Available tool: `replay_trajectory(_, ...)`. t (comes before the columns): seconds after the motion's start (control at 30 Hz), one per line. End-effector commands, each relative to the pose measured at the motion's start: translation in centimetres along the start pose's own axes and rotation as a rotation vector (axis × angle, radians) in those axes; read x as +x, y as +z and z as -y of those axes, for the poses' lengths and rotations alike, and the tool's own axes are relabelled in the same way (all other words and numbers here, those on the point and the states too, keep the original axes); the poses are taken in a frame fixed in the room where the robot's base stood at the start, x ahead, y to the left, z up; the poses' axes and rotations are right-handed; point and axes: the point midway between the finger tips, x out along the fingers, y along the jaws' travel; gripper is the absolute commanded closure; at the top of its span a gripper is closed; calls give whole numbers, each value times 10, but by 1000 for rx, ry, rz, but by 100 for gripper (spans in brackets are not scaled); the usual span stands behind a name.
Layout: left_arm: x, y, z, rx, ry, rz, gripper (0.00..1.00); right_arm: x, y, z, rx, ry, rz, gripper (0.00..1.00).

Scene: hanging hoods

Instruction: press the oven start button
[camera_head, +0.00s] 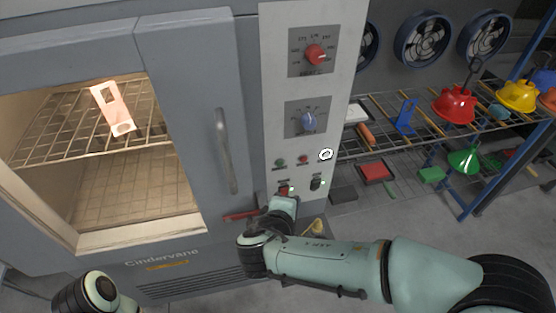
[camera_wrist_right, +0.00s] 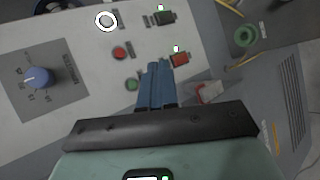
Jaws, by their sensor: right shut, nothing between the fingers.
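The grey oven (camera_head: 180,60) has a pale control panel (camera_head: 270,120) to the right of its door. Low on the panel are a green button (camera_head: 280,164), a red button (camera_head: 303,159) and a white-ringed round button (camera_head: 326,154). The wrist view also shows the green button (camera_wrist_right: 132,84), red button (camera_wrist_right: 120,52) and ringed button (camera_wrist_right: 106,21). Their labels are too small to read. My right gripper (camera_wrist_right: 159,66) is shut and empty, its blue fingertips in front of the panel between the green button and a red rocker switch (camera_wrist_right: 180,59). Contact cannot be told. My left gripper is out of view.
A red dial (camera_head: 315,54) and a blue dial (camera_head: 309,122) sit higher on the panel. A black rocker switch (camera_head: 316,183) is below the buttons. The door handle (camera_head: 226,150) stands out at the left. A wire shelf (camera_head: 400,145) with coloured items is at the right.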

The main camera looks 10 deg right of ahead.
Motion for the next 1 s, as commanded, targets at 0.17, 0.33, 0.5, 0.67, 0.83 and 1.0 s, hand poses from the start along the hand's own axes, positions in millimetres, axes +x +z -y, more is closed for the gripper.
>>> replay_trajectory(0.17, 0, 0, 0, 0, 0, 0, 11, -2, 0, -4, 3, 14, 0, 100)
replay_trajectory(0.33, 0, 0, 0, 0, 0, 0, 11, -2, 0, -4, 2, 12, 0, 100)
replay_trajectory(0.5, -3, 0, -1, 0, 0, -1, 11, 1, -2, -7, 2, 11, 0, 100)
replay_trajectory(0.67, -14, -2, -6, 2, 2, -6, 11, 13, -10, -16, 1, 10, 3, 100)
replay_trajectory(0.83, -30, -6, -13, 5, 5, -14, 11, 30, -23, -31, 2, 12, 3, 100)
replay_trajectory(1.0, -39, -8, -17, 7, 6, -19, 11, 46, -35, -40, 3, 11, 1, 100)
